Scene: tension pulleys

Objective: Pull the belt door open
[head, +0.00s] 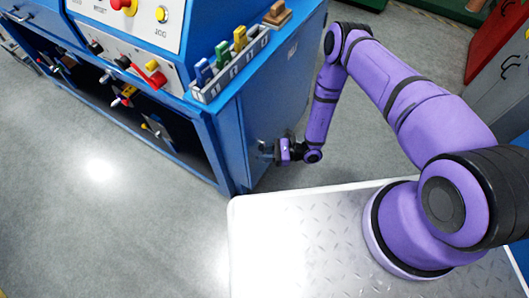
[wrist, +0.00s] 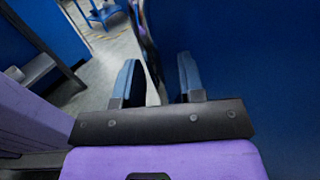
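The blue cabinet's side panel (head: 262,115), which looks like the belt door, faces my arm at the right end of the machine. My gripper (head: 266,150) is at this panel, low down near its front corner. In the wrist view a large blue surface (wrist: 250,60) fills the right side. The two dark fingers of my gripper (wrist: 160,82) stand apart, with a narrow dark edge (wrist: 149,50) and a strip of pale floor showing between them. I see nothing clamped. Whether a finger touches the panel, I cannot tell. No handle shows clearly.
The cabinet front has open bays with colored knobs (head: 125,95) and a red lever (head: 157,78). A rack of colored blocks (head: 230,65) sits on top. Grey floor (head: 120,200) is clear in front. A red and grey cabinet (head: 500,75) stands at the right.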

